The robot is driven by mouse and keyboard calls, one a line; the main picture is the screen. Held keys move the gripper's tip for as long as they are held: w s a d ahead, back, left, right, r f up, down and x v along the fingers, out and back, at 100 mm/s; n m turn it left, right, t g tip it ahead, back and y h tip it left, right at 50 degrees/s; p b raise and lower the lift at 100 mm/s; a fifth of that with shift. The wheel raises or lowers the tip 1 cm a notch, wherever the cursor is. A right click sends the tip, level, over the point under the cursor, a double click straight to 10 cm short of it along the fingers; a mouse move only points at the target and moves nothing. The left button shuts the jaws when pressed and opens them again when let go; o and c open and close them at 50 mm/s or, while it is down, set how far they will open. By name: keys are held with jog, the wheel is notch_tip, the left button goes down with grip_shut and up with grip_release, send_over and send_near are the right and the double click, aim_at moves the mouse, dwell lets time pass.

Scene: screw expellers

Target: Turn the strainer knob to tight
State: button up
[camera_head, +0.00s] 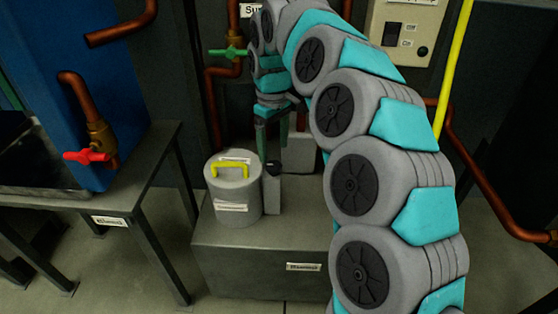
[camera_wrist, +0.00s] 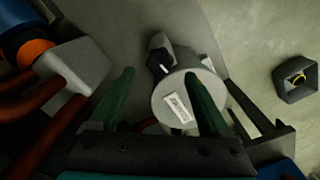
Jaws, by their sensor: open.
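A black knob (camera_head: 272,167) sits on top of a small grey post (camera_head: 272,191) beside a grey canister (camera_head: 233,203) with a yellow handle. I take it for the strainer knob, but no label on it can be read. It also shows in the wrist view as a dark knob (camera_wrist: 157,63). My gripper (camera_head: 272,150) points down above the knob, open and empty. In the wrist view my gripper's (camera_wrist: 160,74) fingers stand apart on either side of the knob, with the right finger overlapping the canister (camera_wrist: 165,92). Whether they touch the knob cannot be told.
The canister stands close to the left of the post, on a grey metal box (camera_head: 250,262). Copper pipes and a yellow pole (camera_head: 452,70) are nearby.

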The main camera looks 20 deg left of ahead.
aim_at(274, 164)
jog(key=shift+f, duration=2.75)
jog(key=shift+c, duration=0.3)
grip_shut()
jog(key=shift+m, duration=0.7)
jog(key=shift+o, duration=0.3)
grip_release()
